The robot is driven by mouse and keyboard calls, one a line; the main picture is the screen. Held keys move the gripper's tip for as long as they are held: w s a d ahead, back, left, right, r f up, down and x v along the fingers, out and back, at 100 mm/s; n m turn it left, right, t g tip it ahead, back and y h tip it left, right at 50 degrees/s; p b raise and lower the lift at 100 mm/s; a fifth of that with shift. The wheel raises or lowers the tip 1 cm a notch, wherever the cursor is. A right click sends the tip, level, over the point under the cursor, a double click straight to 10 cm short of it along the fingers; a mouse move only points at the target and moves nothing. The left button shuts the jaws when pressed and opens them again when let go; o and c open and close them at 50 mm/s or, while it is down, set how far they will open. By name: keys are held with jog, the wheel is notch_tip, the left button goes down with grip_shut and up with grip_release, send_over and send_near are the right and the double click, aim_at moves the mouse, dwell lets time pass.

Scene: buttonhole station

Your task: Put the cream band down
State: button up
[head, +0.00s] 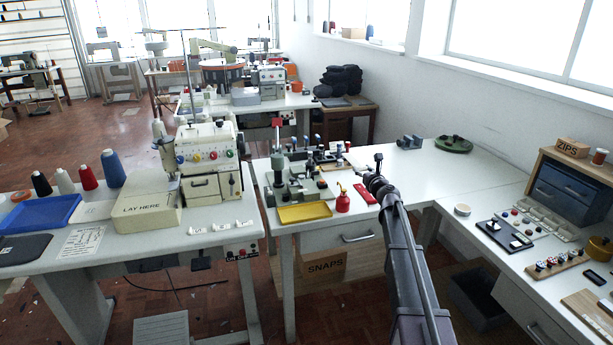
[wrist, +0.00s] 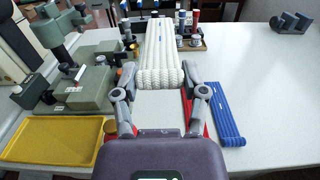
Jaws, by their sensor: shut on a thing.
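The cream band (wrist: 158,50) is a thick, ribbed, pale bundle in the wrist view, stretching away from me between my fingertips. My gripper (wrist: 158,74) is shut on its near end, one finger on each side. In the head view my gripper (head: 377,172) is over the white table (head: 385,157), and the arm and gripper hide most of what it holds. I cannot tell how high the band is above the table. A blue band (wrist: 215,115) lies on the table to the right of my gripper. A red strip (head: 365,193) lies on the table beside my gripper.
A yellow tray (wrist: 52,140) and a green press (wrist: 92,82) stand left of my gripper. The table to the right is mostly bare, with a grey clamp-like thing (wrist: 290,22) at the back.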

notch_tip(320, 180, up, 31)
jog(key=p, duration=2.9)
jog(key=shift+p, duration=0.35)
jog(key=shift+s+f, duration=0.1)
jog(key=shift+s, duration=0.05)
